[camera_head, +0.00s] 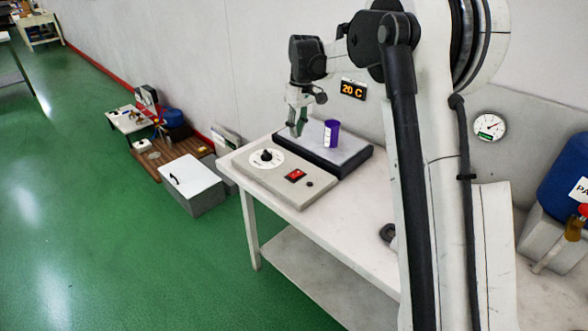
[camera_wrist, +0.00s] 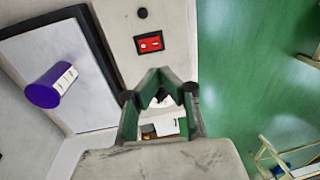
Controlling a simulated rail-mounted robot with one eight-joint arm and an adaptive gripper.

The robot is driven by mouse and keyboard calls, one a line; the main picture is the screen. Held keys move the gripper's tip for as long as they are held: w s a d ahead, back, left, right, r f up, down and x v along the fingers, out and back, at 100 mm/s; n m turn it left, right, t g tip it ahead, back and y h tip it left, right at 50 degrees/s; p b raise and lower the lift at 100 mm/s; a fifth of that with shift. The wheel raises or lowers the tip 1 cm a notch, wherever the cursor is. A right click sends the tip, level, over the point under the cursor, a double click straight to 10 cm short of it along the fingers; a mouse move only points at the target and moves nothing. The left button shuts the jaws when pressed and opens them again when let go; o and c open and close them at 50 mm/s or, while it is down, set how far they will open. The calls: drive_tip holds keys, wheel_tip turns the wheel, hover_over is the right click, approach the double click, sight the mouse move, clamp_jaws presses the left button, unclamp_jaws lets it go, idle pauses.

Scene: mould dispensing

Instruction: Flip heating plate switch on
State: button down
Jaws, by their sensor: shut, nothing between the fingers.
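The heating plate (camera_head: 318,150) is a pale slab with a dark base on the white table. In front of it is a grey control panel (camera_head: 322,194) with a red rocker switch (camera_head: 295,175) and a black knob (camera_head: 266,156) on a white dial. The switch also shows in the wrist view (camera_wrist: 149,42), beyond my fingertips. I cannot tell which way the switch is tipped. My gripper (camera_head: 297,130) is shut and empty, pointing down above the left part of the plate, apart from the switch. Its fingers show in the wrist view (camera_wrist: 161,76).
A purple cup (camera_head: 331,133) stands on the heating plate, close to the right of my gripper. A small black button (camera_head: 309,184) is beside the switch. A wall display (camera_head: 353,89) reads 20 C. Bare table (camera_head: 350,215) lies right of the panel.

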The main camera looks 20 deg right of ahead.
sight(292, 175)
drive_tip(key=shift+w+d+f, duration=0.15)
drive_tip(key=shift+w+f, duration=0.4)
drive_tip(key=shift+f, duration=0.05)
drive_tip(key=f, duration=0.4)
drive_tip(key=a+f, duration=0.1)
drive_tip(key=f, duration=0.4)
drive_tip(key=s+f, duration=0.1)
drive_tip(key=f, duration=0.4)
drive_tip(key=shift+a+b, duration=0.25)
drive_tip(key=shift+b, duration=0.05)
